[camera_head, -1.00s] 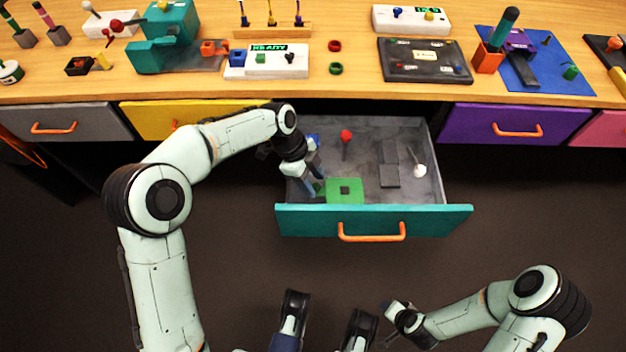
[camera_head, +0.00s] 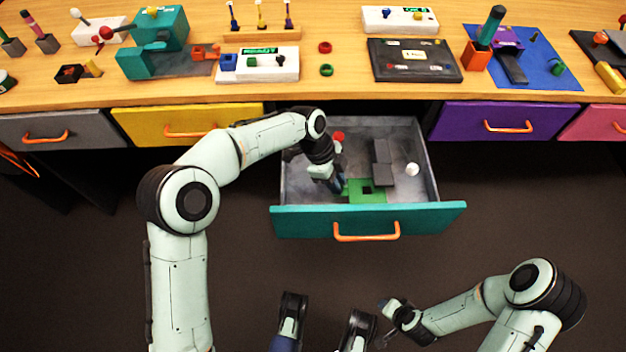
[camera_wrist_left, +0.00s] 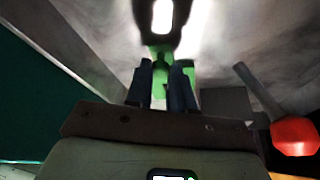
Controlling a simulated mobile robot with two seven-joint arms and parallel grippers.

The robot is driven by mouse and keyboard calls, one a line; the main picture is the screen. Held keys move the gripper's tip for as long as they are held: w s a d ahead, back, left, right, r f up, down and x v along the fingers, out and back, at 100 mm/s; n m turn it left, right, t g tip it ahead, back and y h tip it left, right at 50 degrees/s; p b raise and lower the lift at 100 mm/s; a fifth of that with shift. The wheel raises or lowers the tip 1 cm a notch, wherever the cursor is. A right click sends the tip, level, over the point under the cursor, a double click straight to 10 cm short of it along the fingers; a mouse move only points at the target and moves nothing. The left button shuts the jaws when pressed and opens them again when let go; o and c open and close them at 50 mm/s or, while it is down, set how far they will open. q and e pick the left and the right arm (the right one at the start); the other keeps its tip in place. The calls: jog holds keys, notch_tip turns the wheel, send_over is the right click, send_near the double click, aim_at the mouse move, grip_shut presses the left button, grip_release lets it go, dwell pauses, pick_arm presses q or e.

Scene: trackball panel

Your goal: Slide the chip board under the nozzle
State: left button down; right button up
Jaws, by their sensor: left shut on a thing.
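The chip board (camera_head: 372,198) is a green square with a dark chip in its middle, lying in the front of the open teal drawer. My left gripper (camera_head: 341,187) reaches into the drawer and is shut on the board's left side. In the left wrist view, green of the board (camera_wrist_left: 190,74) shows at and beyond the two dark fingers (camera_wrist_left: 165,85). A dark grey block (camera_head: 383,165) stands just behind the board; I cannot tell whether it carries the nozzle. My right gripper (camera_head: 387,308) is low at right, away from the drawer; its fingers are unclear.
The drawer's teal front (camera_head: 300,222) with an orange handle (camera_head: 366,232) stands before the board. A red knob (camera_head: 338,137) and a white ball (camera_head: 412,169) are inside the drawer. The desk (camera_head: 340,92) above holds several devices, including a teal machine (camera_head: 150,60).

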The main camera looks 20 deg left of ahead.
aim_at(357, 192)
pick_arm(q)
jog(key=shift+w+d, duration=0.25)
jog(key=shift+d, duration=0.7)
jog(key=shift+w+d, duration=0.2)
jog(key=shift+d, duration=0.75)
pick_arm(e)
jog(key=shift+s+a, duration=0.15)
jog(key=shift+s, duration=0.05)
pick_arm(q)
jog(key=c, duration=1)
grip_release()
jog(key=shift+d, duration=0.1)
jog(key=shift+w, duration=0.1)
jog(key=shift+a+r, duration=0.2)
jog(key=shift+r, duration=0.05)
jog(key=p+v, duration=0.3)
jog(key=v, duration=0.9)
jog(key=shift+a+r, duration=0.15)
jog(key=shift+r, duration=0.25)
pick_arm(e)
jog(key=s+a+r+g, duration=0.1)
jog(key=s+a+r, duration=0.1)
jog(key=s, duration=0.3)
jog(key=shift+a+r+g+y, duration=0.2)
jog(key=shift+r+g+y, duration=0.15)
jog(key=shift+r, duration=0.4)
jog(key=shift+w, duration=0.1)
